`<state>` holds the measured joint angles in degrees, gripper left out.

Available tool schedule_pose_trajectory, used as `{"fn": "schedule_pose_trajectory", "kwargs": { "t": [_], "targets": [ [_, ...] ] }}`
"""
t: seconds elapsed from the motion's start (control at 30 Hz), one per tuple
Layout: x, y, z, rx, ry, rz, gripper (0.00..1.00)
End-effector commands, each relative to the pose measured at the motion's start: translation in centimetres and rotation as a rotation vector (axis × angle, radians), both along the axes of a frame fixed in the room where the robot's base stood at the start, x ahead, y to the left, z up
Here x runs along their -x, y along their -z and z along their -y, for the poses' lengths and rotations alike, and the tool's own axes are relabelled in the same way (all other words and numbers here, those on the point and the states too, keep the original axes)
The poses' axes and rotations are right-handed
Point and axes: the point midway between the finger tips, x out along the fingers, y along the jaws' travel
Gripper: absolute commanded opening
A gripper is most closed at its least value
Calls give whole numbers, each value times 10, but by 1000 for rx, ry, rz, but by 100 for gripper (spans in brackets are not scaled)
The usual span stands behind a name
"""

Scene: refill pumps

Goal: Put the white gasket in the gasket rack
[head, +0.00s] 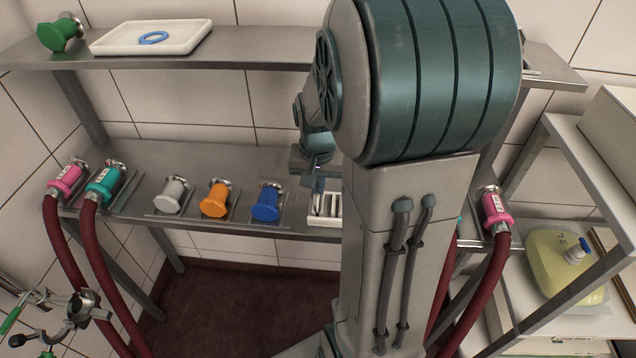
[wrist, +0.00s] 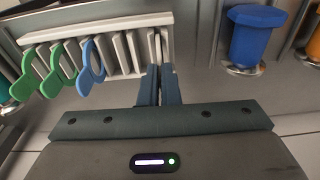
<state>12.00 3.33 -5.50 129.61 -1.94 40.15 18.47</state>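My gripper (wrist: 160,72) has its two fingers close together around a thin pale piece that appears to be the white gasket (wrist: 157,48), seen nearly edge-on. Its outline blends with the white gasket rack (wrist: 88,31), so how deep it sits in a slot cannot be told. The fingertips are at the rack's right end in the wrist view. Two green gaskets and a blue gasket (wrist: 93,60) stand in slots at the rack's other end. In the head view, the rack (head: 325,220) shows partly behind my arm, with my gripper (head: 317,182) above it.
A blue pump fitting (wrist: 253,38) stands beside the rack, followed by orange (head: 216,199) and grey ones (head: 172,195) along the shelf. The upper shelf bears a white tray (head: 120,42) with a blue ring. Red hoses (head: 75,260) hang at left and right.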

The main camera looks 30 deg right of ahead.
Motion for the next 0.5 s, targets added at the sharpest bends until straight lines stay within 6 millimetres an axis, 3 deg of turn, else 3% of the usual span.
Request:
{"fn": "schedule_pose_trajectory", "kwargs": {
  "t": [0.13,0.23,0.27,0.5],
  "targets": [
    [0,3,0,0,0,0,0],
    [0,3,0,0,0,0,25],
    [0,3,0,0,0,0,28],
    [0,2,0,0,0,0,28]
  ]
}}
